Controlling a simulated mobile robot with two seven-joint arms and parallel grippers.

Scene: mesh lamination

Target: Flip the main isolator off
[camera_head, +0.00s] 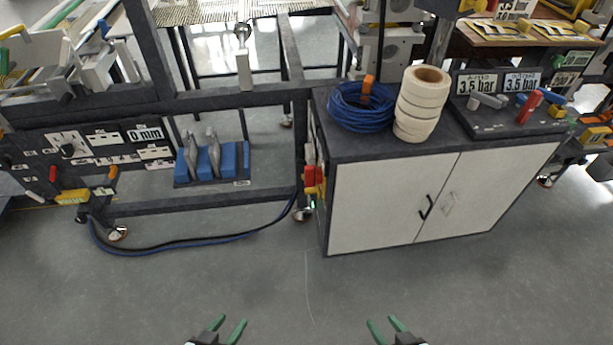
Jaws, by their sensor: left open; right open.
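A red and yellow switch, which looks like the main isolator (311,178), is on the left side of the white-doored cabinet, near its front edge. I see it at a steep angle, so its handle position is not clear. My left gripper (229,324) is at the bottom edge of the view, left of centre, with its green fingers apart and nothing between them. My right gripper (385,325) is at the bottom edge, right of centre, also open and empty. Both are well apart from the switch, over the grey floor.
The cabinet (385,190) carries a blue hose coil (361,107), stacked tape rolls (421,105) and a gauge panel (510,118). A dark machine frame (200,103) stands left, with a blue tool holder (230,160). A hose (170,245) lies on the floor. The front floor is clear.

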